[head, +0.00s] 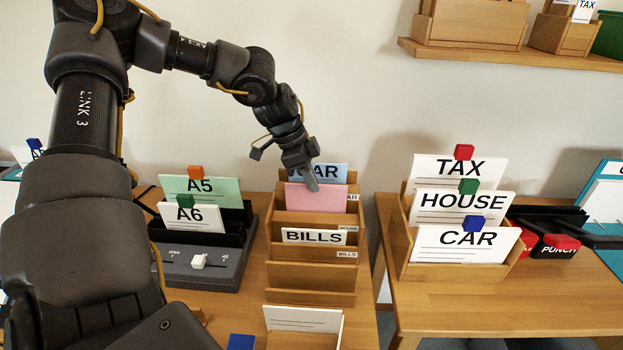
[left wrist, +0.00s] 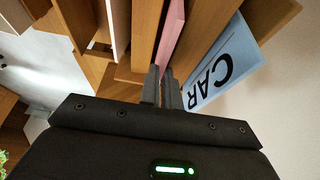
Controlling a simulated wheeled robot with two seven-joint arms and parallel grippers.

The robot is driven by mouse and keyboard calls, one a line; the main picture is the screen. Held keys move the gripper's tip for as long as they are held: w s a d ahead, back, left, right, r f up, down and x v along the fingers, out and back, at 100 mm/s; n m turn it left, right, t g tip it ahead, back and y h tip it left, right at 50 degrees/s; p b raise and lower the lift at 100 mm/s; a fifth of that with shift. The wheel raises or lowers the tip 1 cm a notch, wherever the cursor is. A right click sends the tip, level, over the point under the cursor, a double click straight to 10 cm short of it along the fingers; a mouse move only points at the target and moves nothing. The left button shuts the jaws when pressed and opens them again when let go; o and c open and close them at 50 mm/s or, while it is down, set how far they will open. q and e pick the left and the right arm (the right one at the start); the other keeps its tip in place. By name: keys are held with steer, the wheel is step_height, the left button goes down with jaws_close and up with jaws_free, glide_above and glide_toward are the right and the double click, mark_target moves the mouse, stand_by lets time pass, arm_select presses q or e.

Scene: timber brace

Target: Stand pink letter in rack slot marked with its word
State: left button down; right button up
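The pink letter (head: 312,199) stands upright in the stepped wooden rack (head: 312,273), in front of the blue CAR letter (head: 331,171) and behind the divider with the small HOUSE label (head: 348,228). No word on its visible face can be read. My left gripper (head: 309,180) is at its top edge, with a finger over its front. In the left wrist view the pink letter (left wrist: 170,32) runs down between the narrowly spaced fingers (left wrist: 163,88), which look shut on it. Whether its bottom rests in the slot is hidden. My right gripper is not in view.
A BILLS letter (head: 314,237) stands further forward in the rack. A dark sorter (head: 205,255) with A5 and A6 cards is on the left. A second rack (head: 405,262) with TAX, HOUSE and CAR cards is on the right. A white letter (head: 303,318) stands in front.

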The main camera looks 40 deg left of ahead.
arm_select(q)
steer(key=shift+f+b, duration=0.6)
steer(key=shift+f, duration=0.2)
steer(key=c, duration=1.9)
jaws_free()
steer(key=shift+r, duration=0.15)
steer(key=o, duration=0.4)
steer(key=shift+c, duration=0.2)
steer(key=shift+o, duration=0.4)
steer(key=o, duration=0.4)
steer(key=shift+r, duration=0.1)
steer(key=shift+r+p, duration=2.7)
steer(key=shift+r, duration=1.25)
